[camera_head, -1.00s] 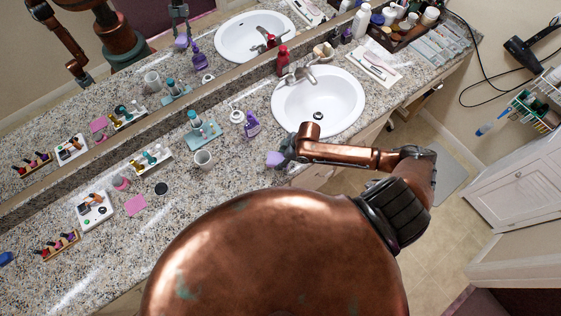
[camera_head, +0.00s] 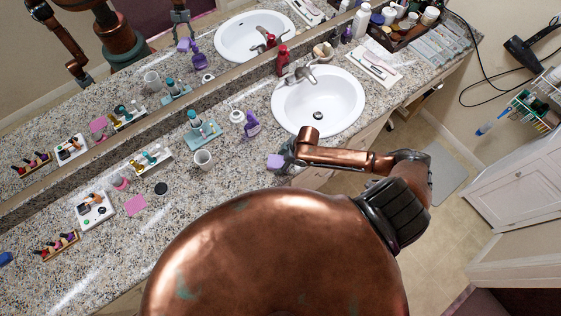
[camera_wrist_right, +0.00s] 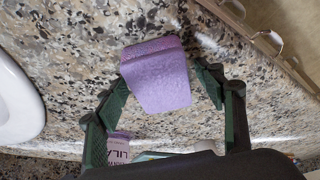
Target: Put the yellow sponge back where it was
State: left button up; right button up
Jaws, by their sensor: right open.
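No yellow sponge shows; the sponge in view is purple (camera_head: 275,161), a block with a darker textured layer. It is at the front of the granite counter, left of the sink. My right gripper (camera_head: 284,158) is over it, partly hidden by its own wrist. In the right wrist view the sponge (camera_wrist_right: 160,85) lies between the two spread green fingers of the gripper (camera_wrist_right: 165,92), with a gap on the right side. Whether the left finger touches it, I cannot tell. My left gripper does not show directly.
The sink (camera_head: 318,103) is to the right. The granite counter (camera_head: 185,215) has free room at the front left.

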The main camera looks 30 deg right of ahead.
jog(key=v, duration=1.2)
jog(key=shift+r, duration=0.1)
